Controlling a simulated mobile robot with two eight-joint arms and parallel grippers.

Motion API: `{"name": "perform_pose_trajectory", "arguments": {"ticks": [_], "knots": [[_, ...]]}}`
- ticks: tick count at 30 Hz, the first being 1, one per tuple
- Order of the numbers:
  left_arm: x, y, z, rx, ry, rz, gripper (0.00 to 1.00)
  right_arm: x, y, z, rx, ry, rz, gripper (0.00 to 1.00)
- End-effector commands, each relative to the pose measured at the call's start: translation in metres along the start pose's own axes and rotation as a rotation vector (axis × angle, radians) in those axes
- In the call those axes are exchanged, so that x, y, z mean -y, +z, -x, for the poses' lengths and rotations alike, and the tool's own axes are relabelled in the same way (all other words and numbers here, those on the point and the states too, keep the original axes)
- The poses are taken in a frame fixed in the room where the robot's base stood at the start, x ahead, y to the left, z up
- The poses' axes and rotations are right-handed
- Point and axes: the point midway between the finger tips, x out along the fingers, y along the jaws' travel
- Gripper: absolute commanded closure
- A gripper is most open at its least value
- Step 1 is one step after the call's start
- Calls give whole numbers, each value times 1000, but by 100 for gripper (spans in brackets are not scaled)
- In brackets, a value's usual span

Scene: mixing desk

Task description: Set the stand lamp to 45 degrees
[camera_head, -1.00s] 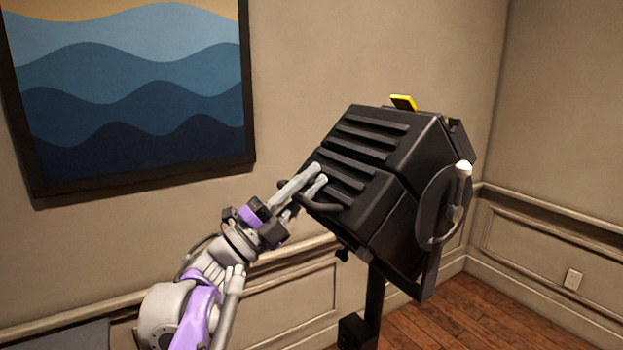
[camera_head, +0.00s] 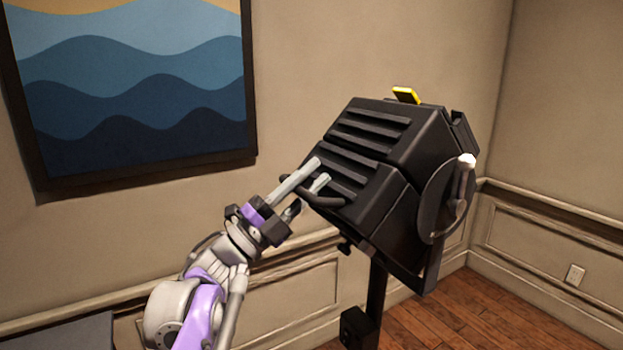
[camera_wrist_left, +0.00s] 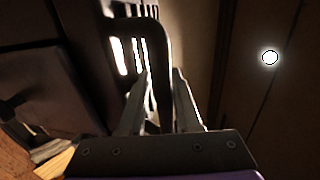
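The stand lamp (camera_head: 365,150) is a big black housing with ribbed vents, tilted on a dark stand (camera_head: 376,290) in the head view. A curved black handle (camera_head: 328,202) sticks out from its lower left edge. My left gripper (camera_head: 323,168) is at this handle, with its two pale fingers apart on either side of the bar. In the left wrist view the handle bar (camera_wrist_left: 162,50) runs between the spread fingers (camera_wrist_left: 162,76), with a narrow gap showing. My right gripper is not in view.
A side knob (camera_head: 466,162) and round bracket sit on the lamp's right side, and a yellow tab (camera_head: 406,95) on top. The wall with a framed wave painting (camera_head: 140,100) is behind. Wooden floor (camera_head: 470,310) is free at the lower right.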

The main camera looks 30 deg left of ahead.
Motion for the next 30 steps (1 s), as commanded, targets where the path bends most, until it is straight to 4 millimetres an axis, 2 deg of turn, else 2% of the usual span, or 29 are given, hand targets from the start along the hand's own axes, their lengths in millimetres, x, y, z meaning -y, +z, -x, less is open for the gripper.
{"name": "perform_pose_trajectory", "arguments": {"ticks": [5,12,18,22,30], "knots": [[0,1,23,3,0,-3,68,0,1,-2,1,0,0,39],[-1,1,72,4,1,-4,68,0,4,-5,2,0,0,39],[-1,0,100,1,2,-2,68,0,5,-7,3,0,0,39],[-1,0,107,1,2,-1,68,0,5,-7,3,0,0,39],[-1,0,107,0,2,0,68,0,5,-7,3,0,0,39]]}}
